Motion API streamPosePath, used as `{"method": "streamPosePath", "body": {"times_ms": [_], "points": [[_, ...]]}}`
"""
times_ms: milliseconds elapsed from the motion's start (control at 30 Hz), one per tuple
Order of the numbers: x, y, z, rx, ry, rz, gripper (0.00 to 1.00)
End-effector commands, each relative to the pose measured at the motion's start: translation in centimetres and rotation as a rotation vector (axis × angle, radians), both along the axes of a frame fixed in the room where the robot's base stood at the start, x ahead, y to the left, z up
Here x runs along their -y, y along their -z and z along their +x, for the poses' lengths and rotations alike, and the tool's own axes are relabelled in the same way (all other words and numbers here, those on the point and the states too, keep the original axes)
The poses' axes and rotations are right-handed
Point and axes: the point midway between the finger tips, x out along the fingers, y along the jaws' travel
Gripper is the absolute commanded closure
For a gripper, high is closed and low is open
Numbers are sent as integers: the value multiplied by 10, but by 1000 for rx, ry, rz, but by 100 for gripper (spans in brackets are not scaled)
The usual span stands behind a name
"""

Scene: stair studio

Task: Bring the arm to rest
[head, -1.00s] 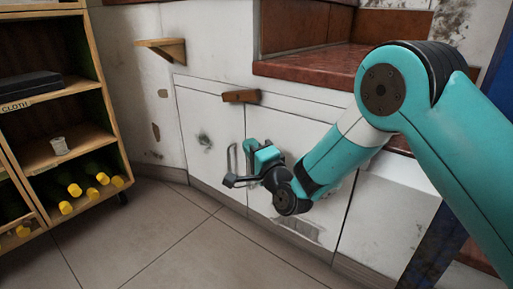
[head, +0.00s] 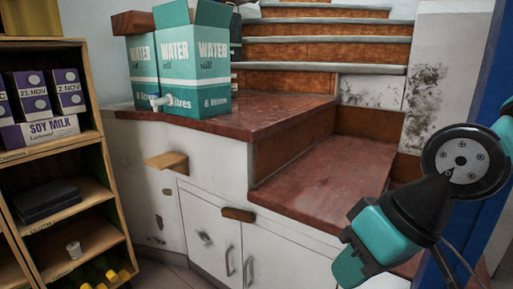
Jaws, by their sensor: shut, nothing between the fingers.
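My arm (head: 405,215) is folded at the right edge of the head view, with a round bolted joint above and a teal block at its lower left end. I cannot make out my gripper's fingers in this view. No held object shows. The visible part of the arm hangs in front of the lower red-brown step and the white wall below it; I cannot tell the gap between them.
Teal water boxes (head: 205,65) stand on the red-brown ledge (head: 275,110). White cupboard doors (head: 210,235) and a wooden bracket (head: 167,161) are below. A wooden shelf (head: 90,160) with soy milk cartons (head: 45,95) stands left. A blue post (head: 495,60) is close at right.

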Motion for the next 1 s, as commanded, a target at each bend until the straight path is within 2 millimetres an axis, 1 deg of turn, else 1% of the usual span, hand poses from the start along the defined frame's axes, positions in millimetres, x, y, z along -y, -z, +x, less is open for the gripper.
{"method": "streamPosePath", "body": {"times_ms": [33, 133, 267, 367, 467, 500, 567, 600, 667, 700, 767, 800, 867, 900, 1000], "points": [[11, -23, -20, -19, -46, -40, 100], [32, -41, -59, -72, -150, -121, 100], [31, -73, -57, -77, -153, -122, 100], [31, -100, -56, -77, -151, -122, 100], [31, -133, -56, -77, -150, -121, 100], [31, -148, -56, -77, -150, -121, 100], [31, -171, -56, -77, -150, -121, 100], [31, -187, -56, -76, -149, -120, 100], [31, -211, -56, -76, -149, -120, 100], [31, -227, -56, -76, -149, -120, 100], [31, -250, -56, -76, -149, -120, 100], [31, -265, -56, -76, -149, -120, 100], [31, -288, -56, -76, -149, -120, 100], [31, -304, -56, -76, -149, -120, 100], [31, -341, -56, -77, -148, -120, 100]]}}
